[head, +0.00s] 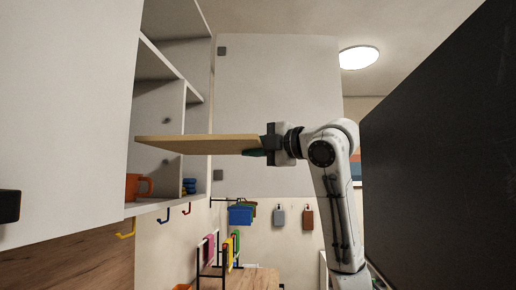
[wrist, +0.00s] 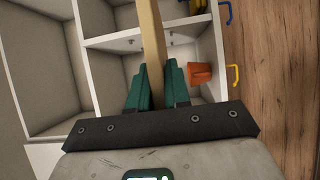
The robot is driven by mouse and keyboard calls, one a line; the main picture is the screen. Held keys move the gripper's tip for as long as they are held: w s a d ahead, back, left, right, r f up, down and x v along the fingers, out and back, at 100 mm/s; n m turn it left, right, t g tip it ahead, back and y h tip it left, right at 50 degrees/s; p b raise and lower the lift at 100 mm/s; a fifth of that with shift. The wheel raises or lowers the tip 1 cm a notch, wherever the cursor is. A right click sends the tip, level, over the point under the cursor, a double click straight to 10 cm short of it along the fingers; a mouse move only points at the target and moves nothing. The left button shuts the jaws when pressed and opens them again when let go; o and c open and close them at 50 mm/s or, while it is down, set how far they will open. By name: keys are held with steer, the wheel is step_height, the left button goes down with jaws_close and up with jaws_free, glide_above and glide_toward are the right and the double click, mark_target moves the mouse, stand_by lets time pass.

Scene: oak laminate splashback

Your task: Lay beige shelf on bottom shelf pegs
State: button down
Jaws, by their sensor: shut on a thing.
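The beige shelf (head: 200,144) is a flat board held roughly level in the head view, its far end at the opening of the white wall cabinet (head: 160,207). My gripper (head: 265,144) is shut on the board's right end. In the wrist view the gripper's green fingers (wrist: 152,88) pinch the board (wrist: 152,50), which stretches away into the cabinet. Small shelf pegs (wrist: 131,42) show on the compartment wall in the wrist view. I cannot tell whether the board touches any peg.
An orange mug (head: 137,186) stands on the cabinet floor below the board. Blue items (head: 189,186) sit deeper in. Coloured hooks (head: 126,230) hang under the cabinet. An open door (head: 278,110) stands behind the board, and a dark panel (head: 440,150) fills the right side.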

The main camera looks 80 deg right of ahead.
steer(key=w+a, duration=0.2)
steer(key=w, duration=2.4)
steer(key=shift+f, duration=0.15)
stand_by(2.4)
steer(key=shift+a, duration=0.1)
stand_by(0.5)
steer(key=shift+w+f, duration=0.1)
steer(key=shift+f, duration=0.3)
stand_by(1.1)
steer(key=c, duration=1)
jaws_free()
